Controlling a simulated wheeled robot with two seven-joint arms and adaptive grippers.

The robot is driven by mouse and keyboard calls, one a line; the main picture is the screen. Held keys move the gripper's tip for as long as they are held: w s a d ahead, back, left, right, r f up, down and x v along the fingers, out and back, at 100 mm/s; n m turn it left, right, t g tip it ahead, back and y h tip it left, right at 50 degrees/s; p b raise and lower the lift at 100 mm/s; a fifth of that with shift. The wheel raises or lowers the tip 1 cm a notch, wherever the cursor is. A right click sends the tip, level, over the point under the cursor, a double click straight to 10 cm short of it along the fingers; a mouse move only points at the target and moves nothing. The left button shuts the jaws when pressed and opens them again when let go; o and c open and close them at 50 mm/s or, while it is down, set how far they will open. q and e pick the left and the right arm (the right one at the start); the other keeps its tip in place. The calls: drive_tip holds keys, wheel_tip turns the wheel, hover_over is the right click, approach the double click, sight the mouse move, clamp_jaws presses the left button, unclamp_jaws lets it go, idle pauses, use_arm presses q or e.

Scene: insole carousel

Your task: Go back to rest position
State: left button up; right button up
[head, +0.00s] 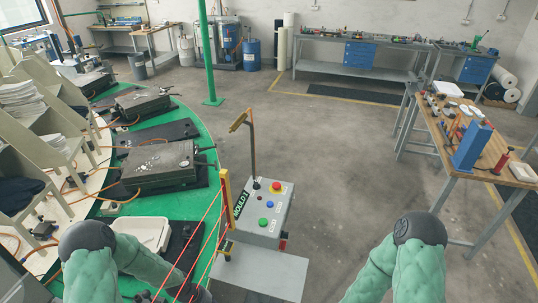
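My two green padded arms show at the bottom of the head view, one at the lower left and one at the lower right, both bent with dark joint caps. The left arm reaches down beside the carousel's near edge. Neither gripper can be made out; both are hidden or below the picture. The green round carousel (209,229) carries several dark metal moulds, one of them a closed mould (157,166) near the middle left. A white tray (146,232) lies on the carousel close to my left arm.
A grey control box (262,215) with coloured buttons stands right of the carousel, with red cords beside it. A wooden tool table (465,146) stands at the right, and workbenches (345,72) line the back. The middle floor is clear.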

use_arm(q)
drive_tip(key=s+d+f+m+b, duration=0.1)
drive_tip(key=s+d+f+b, duration=0.9)
drive_tip(key=s, duration=0.3)
drive_tip(key=shift+s+d+f+h+b, duration=0.3)
drive_tip(key=shift+d+f+b, duration=0.1)
drive_tip(key=shift+f+b, duration=0.35)
